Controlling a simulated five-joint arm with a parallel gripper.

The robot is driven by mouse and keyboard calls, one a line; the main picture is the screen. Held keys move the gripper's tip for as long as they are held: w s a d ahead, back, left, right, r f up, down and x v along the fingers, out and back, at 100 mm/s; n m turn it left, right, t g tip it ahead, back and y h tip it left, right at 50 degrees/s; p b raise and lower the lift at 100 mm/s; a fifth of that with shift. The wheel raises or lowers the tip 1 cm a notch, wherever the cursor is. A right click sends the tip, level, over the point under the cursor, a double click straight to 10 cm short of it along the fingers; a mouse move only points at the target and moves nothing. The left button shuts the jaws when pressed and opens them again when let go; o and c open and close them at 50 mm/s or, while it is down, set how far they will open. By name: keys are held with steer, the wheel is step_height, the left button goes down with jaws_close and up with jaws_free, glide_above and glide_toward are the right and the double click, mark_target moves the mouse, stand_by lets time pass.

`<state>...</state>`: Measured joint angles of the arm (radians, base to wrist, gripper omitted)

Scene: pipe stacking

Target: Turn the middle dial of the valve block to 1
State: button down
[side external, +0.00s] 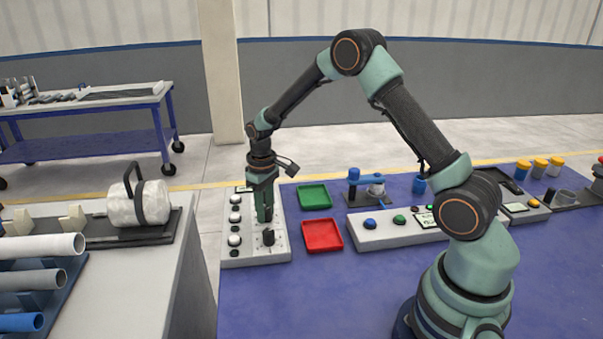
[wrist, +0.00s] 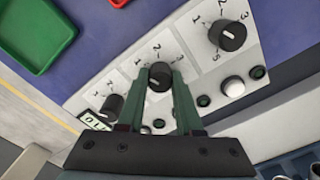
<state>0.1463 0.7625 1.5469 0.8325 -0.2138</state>
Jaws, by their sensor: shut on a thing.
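The valve block (side external: 255,245) is a pale panel at the left end of the blue table. Its middle dial (wrist: 159,76) is a black knob with a printed number scale around it, seen in the wrist view. My gripper (wrist: 160,80) points down with one green finger on each side of this dial, shut on it. In the side view my gripper (side external: 264,217) stands over the block and hides the middle dial. The fingers cover part of the scale, and I cannot tell which number the dial points to.
Another black dial (wrist: 228,35) lies to the right in the wrist view, and a third (wrist: 113,106) to the left. A white button (wrist: 233,87) sits beside the dials. The green tray (side external: 314,197) and red tray (side external: 322,236) lie right of the block.

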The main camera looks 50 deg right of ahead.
steer(key=shift+n, duration=0.6)
steer(key=shift+r, duration=0.1)
steer(key=c, duration=0.6)
jaws_free()
step_height(320, 180, up, 12)
steer(key=shift+r, duration=0.1)
